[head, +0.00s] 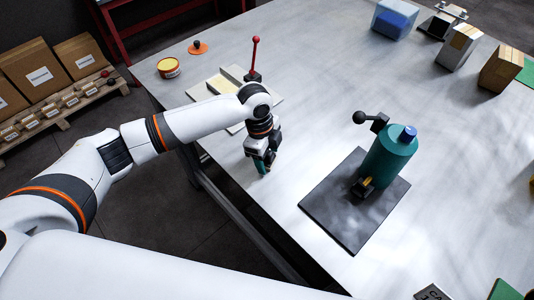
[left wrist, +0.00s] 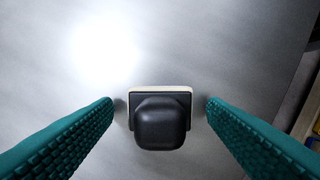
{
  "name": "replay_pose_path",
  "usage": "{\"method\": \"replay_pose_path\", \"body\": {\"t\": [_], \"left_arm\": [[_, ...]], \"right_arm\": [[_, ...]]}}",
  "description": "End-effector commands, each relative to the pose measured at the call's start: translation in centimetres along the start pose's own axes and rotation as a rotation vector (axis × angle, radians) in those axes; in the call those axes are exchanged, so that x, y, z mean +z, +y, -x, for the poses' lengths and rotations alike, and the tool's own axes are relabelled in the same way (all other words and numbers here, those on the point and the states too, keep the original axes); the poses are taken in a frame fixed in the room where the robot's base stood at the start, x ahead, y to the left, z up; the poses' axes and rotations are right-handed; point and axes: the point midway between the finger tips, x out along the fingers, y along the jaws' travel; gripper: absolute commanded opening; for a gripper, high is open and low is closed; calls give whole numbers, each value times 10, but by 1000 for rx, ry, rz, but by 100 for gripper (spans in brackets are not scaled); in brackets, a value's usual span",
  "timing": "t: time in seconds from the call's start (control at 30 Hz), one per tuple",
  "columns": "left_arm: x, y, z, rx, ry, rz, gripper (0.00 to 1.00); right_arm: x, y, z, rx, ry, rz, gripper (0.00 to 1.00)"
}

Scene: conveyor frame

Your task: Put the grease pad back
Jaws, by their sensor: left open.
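The grease pad (left wrist: 160,120), a black rounded knob on a thin cream base, sits on the table between my left fingers in the left wrist view. My left gripper (left wrist: 160,110) is open, with one teal ribbed finger on each side of the pad and a gap to each. In the head view my left gripper (head: 262,168) points down at the table near its left edge and hides the pad. An orange and yellow tin (head: 168,68) stands at the far left. An orange disc with a dark knob (head: 197,47) lies beside it. My right gripper is not in view.
A teal cylinder press (head: 388,160) with a black-knobbed lever stands on a dark mat (head: 335,205) to the right. Behind my left arm are pale plates (head: 225,82) and an upright red-knobbed lever (head: 254,58). Boxes stand at the back right. The table's middle is clear.

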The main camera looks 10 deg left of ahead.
Motion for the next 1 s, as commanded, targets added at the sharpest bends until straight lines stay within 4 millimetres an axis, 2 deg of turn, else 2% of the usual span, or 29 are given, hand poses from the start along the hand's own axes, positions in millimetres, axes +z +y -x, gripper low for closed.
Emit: {"method": "replay_pose_path", "body": {"t": [0.23,0.7,0.83,1.0], "left_arm": [[0,1,11,3,-1,-1,66],[0,1,103,4,0,0,66],[0,1,117,2,0,0,66],[0,0,124,0,-1,0,66]], "right_arm": [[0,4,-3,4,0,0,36],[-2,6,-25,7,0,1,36],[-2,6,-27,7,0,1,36],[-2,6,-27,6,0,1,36]]}}
